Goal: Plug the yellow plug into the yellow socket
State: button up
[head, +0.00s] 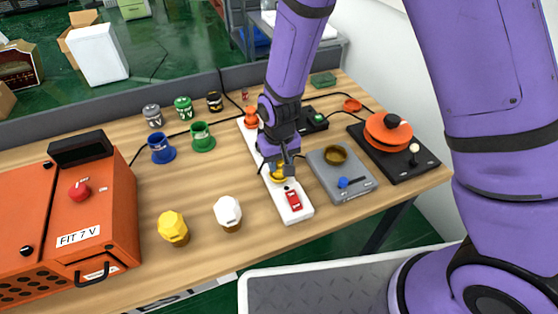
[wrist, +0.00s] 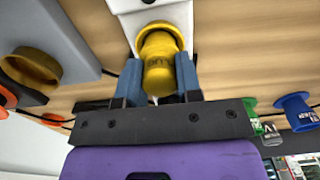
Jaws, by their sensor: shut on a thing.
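My gripper (head: 281,160) is over the white power strip (head: 299,213). Its blue-grey fingers are shut on the yellow plug (head: 278,179), one on each side. In the wrist view the yellow plug (wrist: 160,72) sits between the fingers of my gripper (wrist: 159,80). The plug's far end meets the white strip (wrist: 181,14) in that view. The yellow socket is hidden or merges with the yellow plug. I cannot tell whether the plug is seated or only touching. A red switch (head: 293,199) is on the strip's near end, and an orange plug (head: 251,117) stands at its far end.
Blue (head: 161,150) and green (head: 202,138) cups stand to the left. A yellow-topped jar (head: 173,227) and white-topped jar (head: 228,212) are nearer. An orange machine (head: 120,210) fills the left.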

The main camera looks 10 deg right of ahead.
jog(key=shift+f, duration=0.1)
dwell(0.3)
jog(key=o, duration=1.5)
jog(key=shift+o, duration=0.2)
jog(key=shift+r, duration=3.55)
grip_shut()
